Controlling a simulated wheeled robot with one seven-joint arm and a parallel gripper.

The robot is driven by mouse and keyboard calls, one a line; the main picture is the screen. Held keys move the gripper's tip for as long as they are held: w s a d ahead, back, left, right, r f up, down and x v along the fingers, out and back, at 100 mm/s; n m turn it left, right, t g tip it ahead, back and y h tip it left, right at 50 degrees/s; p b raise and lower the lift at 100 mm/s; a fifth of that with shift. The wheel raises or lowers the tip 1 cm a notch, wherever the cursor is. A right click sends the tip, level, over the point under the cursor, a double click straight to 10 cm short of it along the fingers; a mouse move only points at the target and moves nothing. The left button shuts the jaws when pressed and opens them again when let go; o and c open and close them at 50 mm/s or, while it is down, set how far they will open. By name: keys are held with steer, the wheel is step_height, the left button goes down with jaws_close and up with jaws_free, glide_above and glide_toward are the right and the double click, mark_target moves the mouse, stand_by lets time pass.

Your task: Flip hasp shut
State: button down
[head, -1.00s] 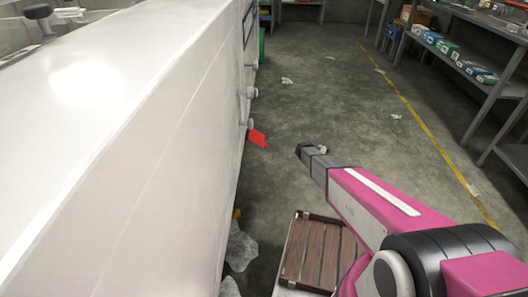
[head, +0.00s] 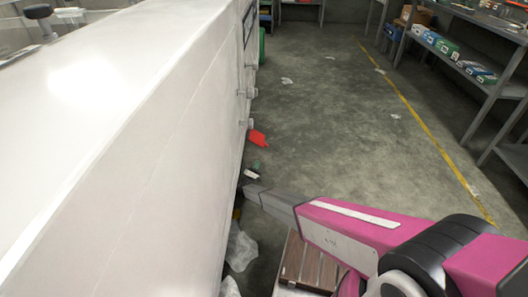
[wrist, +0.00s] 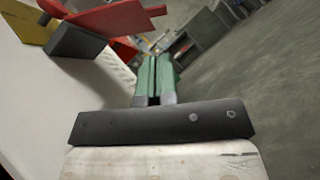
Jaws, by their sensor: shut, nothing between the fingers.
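A red flap-like part (head: 258,138) sticks out from the side of the white cabinet (head: 110,150); it is probably the hasp. In the wrist view a red part (wrist: 110,18) with a bar reaches across the upper left, beside a yellow piece (wrist: 28,24) and a dark block (wrist: 78,41) on the white face. My gripper (head: 256,167) is close to the cabinet's side, just below the red part in the head view. Its green fingers (wrist: 155,72) are together and empty in the wrist view. I cannot tell whether the fingertips touch the red part.
Grey knobs (head: 250,92) stick out from the cabinet side beyond the red part. A slatted brown board (head: 312,262) lies below my arm. Clear plastic (head: 240,247) lies by the cabinet's foot. Shelves (head: 470,65) stand at the right; the concrete floor between is mostly open.

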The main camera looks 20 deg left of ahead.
mark_target(266, 145)
steer(key=x, duration=1)
steer(key=shift+w+d, duration=0.1)
stand_by(0.4)
